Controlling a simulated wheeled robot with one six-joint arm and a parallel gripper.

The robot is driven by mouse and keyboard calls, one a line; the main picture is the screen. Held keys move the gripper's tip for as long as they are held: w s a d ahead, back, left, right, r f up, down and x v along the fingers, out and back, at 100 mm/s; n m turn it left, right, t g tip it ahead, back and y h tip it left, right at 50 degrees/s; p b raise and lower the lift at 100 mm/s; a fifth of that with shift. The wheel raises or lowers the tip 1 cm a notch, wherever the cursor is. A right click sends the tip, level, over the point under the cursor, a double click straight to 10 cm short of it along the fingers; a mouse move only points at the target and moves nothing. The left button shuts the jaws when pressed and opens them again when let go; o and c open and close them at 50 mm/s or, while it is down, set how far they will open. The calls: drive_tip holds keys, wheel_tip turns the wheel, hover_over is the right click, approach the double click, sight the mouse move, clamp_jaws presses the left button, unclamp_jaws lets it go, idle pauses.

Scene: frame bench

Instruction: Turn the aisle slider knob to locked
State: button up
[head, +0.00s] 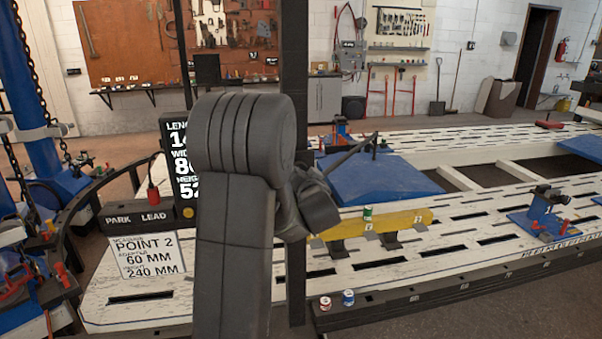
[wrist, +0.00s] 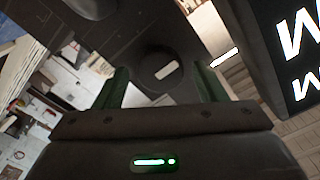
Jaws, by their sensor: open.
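In the wrist view, a dark round knob (wrist: 158,70) with a pale bar mark sits on a dark panel. It looks like the slider knob; I cannot read whether it stands at locked. My gripper (wrist: 162,80) is open, its two green fingers on either side of the knob's image. Whether they touch it I cannot tell. Another pale mark (wrist: 223,57) shows on the panel to the right. In the head view my own arm covers the middle, so I cannot make out the gripper or the knob there.
A dark display (head: 182,150) with white figures stands left of my arm; its edge (wrist: 275,60) is close at right in the wrist view. A black post (head: 296,180) rises beside my arm. The pale slotted bench (head: 480,240) and yellow bar (head: 395,222) lie to the right.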

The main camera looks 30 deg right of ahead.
drive_tip(key=b+v, duration=0.2)
drive_tip(key=v, duration=1.1)
drive_tip(key=shift+a+r, duration=0.1)
drive_tip(key=p+x, duration=0.2)
drive_tip(key=x, duration=1.1)
drive_tip(key=shift+w, duration=0.35)
drive_tip(key=shift+s, duration=0.15)
